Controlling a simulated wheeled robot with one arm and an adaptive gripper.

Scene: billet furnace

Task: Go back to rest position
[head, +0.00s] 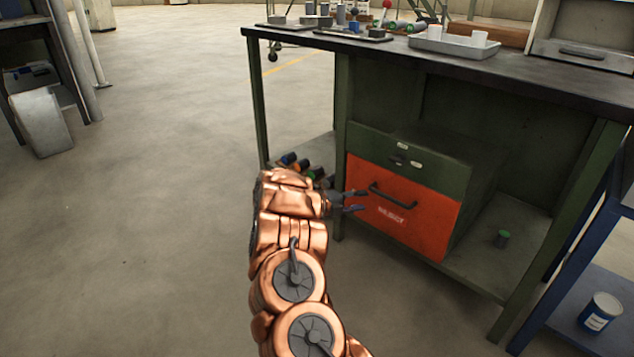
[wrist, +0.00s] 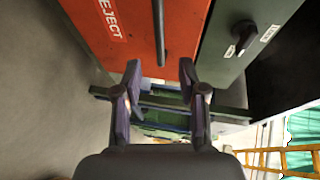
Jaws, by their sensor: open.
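My gripper (head: 354,201) is in front of the orange drawer (head: 430,236) marked REJECT, near the left end of its dark handle (head: 392,194). In the wrist view my gripper (wrist: 165,75) has its two fingers apart with nothing held between them. The drawer handle (wrist: 160,30) lies beyond the fingertips there, and I see no contact with it. The drawer is in a green cabinet (head: 408,158) under the workbench, and its front looks closed in the head view. My copper arm reaches up from the bottom of the head view.
The dark workbench top (head: 560,88) carries a grey tray (head: 465,46) and small parts. Several cylindrical pieces (head: 300,163) lie on the lower shelf behind my wrist. A blue shelf with a can (head: 600,312) stands at the right. The floor (head: 170,230) at left is clear.

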